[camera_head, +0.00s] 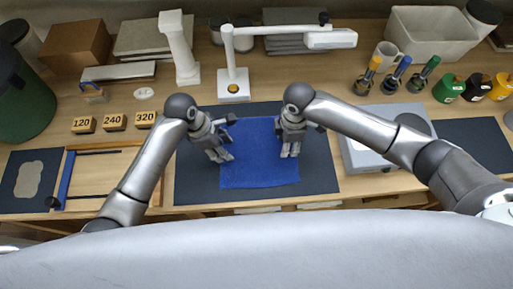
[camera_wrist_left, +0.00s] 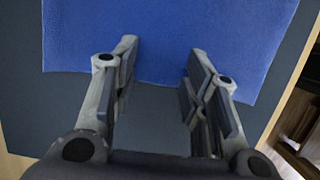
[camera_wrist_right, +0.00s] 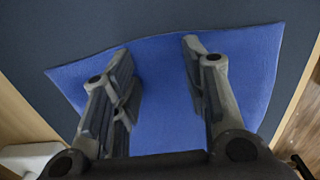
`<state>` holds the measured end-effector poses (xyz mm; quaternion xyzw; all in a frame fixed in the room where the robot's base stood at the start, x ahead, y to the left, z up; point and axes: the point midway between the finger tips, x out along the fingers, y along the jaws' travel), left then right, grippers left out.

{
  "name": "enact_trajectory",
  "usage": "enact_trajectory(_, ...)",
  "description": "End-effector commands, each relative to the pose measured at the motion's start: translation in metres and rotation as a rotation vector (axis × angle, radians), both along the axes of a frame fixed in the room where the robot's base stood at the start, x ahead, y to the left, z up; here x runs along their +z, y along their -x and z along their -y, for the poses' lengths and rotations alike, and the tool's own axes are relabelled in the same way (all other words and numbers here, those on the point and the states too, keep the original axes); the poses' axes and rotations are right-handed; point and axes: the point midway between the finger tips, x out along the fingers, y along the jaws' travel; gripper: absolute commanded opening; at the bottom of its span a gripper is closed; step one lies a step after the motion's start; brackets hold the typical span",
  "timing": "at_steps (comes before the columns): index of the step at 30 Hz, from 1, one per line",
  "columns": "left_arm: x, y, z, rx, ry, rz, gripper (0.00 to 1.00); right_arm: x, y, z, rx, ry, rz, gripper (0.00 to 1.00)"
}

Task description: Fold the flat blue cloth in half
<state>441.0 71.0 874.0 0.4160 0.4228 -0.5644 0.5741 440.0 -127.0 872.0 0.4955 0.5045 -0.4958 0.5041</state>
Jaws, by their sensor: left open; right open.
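The blue cloth (camera_head: 260,168) lies spread as a single rough square on a dark mat (camera_head: 322,172) at the front middle of the bench. My left gripper (camera_head: 226,159) is open over the cloth's left side. In the left wrist view its open fingers (camera_wrist_left: 165,55) reach across one cloth edge (camera_wrist_left: 170,25), with nothing between them. My right gripper (camera_head: 290,155) is open over the cloth's right side. In the right wrist view its fingers (camera_wrist_right: 160,55) stand apart over the cloth (camera_wrist_right: 160,85), near an edge. Whether the fingertips touch the cloth cannot be told.
A white lamp (camera_head: 233,85) stands behind the mat. Number blocks (camera_head: 115,122) and a wooden frame (camera_head: 112,165) are left of it. A grey flat box (camera_head: 365,152) is close on the right, under my right arm. Bare mat surrounds the cloth.

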Motion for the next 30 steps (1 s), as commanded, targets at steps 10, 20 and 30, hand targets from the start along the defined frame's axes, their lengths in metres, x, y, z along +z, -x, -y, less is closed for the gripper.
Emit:
enact_trajectory(10, -0.0011, 0.0004, -0.0007, 0.001, -0.002, -0.001, 0.35, -0.0031, 0.0001, 0.0001, 0.000, 0.000, 0.000, 0.35)
enact_trajectory(20, -0.0017, 0.0006, -0.0006, 0.000, -0.003, -0.002, 0.14, -0.0040, 0.0006, 0.0003, 0.000, 0.001, -0.002, 0.14)
enact_trajectory(30, -0.0029, 0.0008, -0.0003, 0.000, -0.003, -0.002, 0.00, -0.0055, 0.0011, 0.0005, 0.000, 0.002, -0.003, 0.00)
